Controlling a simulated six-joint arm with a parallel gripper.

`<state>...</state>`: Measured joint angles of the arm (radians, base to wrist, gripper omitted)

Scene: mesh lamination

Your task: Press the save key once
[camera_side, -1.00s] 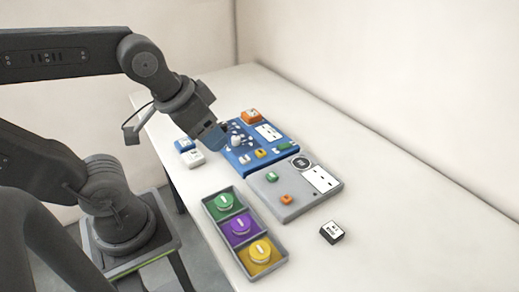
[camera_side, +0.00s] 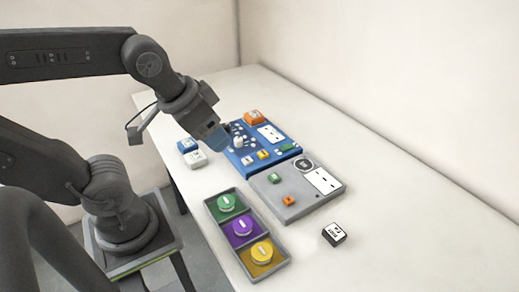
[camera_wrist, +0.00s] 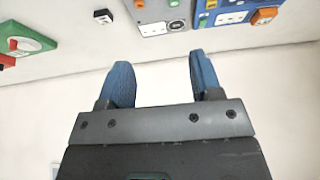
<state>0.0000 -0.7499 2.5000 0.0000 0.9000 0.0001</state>
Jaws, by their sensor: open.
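No key has a label I can read as save, so I cannot tell which one is the save key. A blue panel (camera_side: 238,163) carries small coloured keys, white knobs and an orange block (camera_side: 253,117). A grey panel (camera_side: 271,204) beside it has a green key (camera_side: 275,177), an orange key (camera_side: 288,201) and a dark round badge (camera_side: 303,165). My gripper (camera_side: 216,138) hangs near the left edge of the blue panel and hides part of it. In the wrist view its blue fingers (camera_wrist: 163,78) are apart, with nothing between them.
A tray (camera_side: 251,221) holds green, purple and yellow round buttons. A blue key (camera_side: 186,145) and a white key (camera_side: 195,159) lie left of the blue panel. A loose black-and-white block (camera_side: 334,234) lies at front right. The table's right side (camera_side: 420,240) is clear.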

